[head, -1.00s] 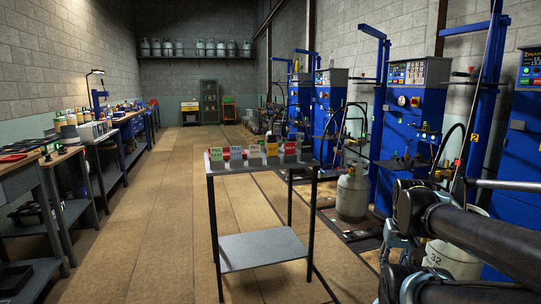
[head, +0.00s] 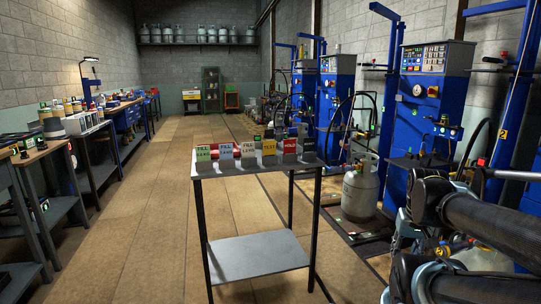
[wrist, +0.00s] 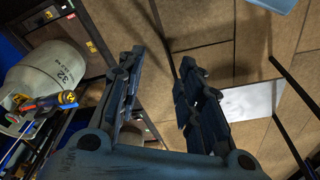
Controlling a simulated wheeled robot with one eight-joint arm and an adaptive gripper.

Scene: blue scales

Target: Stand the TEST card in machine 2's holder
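The yellow TEST card (head: 269,149) stands in a row of cards on a small grey table (head: 232,171), between a pale card and the red HOLD card (head: 290,147). My gripper (wrist: 160,85) is open in the wrist view, its two dark fingers apart with nothing between them, above the floor. In the head view my arm comes in from the lower right, away from the cards; its fingers cannot be made out. A blue post at the right bears a yellow tag (head: 503,134) that seems to read 2. I cannot make out machine 2's holder.
Blue machines (head: 428,115) line the right wall. A grey gas cylinder (head: 360,189) stands before them; another, marked 32 (wrist: 50,75), is left in the wrist view. Workbenches (head: 90,125) run along the left. The floor (head: 150,215) left of the table is clear.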

